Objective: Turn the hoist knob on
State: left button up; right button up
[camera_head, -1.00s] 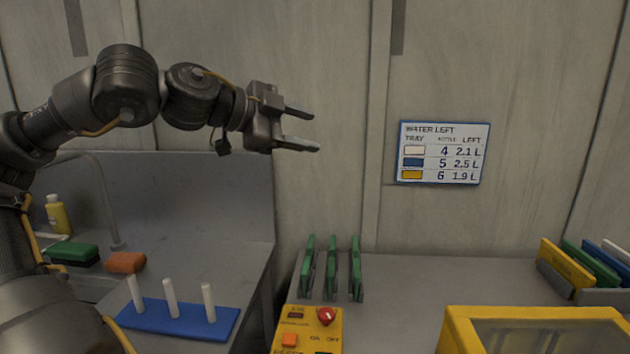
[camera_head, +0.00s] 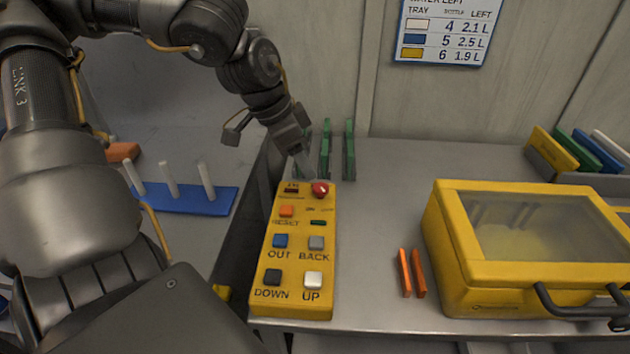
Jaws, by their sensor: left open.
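The yellow hoist control box (camera_head: 297,260) lies on the grey worktop. Its red round knob (camera_head: 320,190) sits at the far right corner of the panel, with ON and OFF marks below it. An orange RESET button (camera_head: 286,211) and the OUT, BACK, DOWN and UP buttons fill the rest. My left gripper (camera_head: 306,172) points down just behind and above the red knob, open, its fingers seen edge-on and partly overlapping. I cannot tell whether the fingers touch the knob. My right gripper is not in view.
A yellow case with a clear lid (camera_head: 447,250) stands to the right, with two orange sticks (camera_head: 411,273) beside it. Green upright plates (camera_head: 349,150) stand behind the box. A blue peg base (camera_head: 190,199) is on the left. Worktop between is clear.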

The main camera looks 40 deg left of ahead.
aim_at(319, 187)
pick_arm(q)
jog(key=x, duration=0.7)
jog(key=shift+w+f, duration=0.15)
jog(key=shift+f, duration=0.25)
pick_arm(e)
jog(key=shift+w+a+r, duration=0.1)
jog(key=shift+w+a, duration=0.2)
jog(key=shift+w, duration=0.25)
pick_arm(q)
jog(key=shift+c, duration=0.3)
jog(key=c, duration=0.7)
jog(key=shift+a, duration=0.1)
jog(key=shift+c, duration=1)
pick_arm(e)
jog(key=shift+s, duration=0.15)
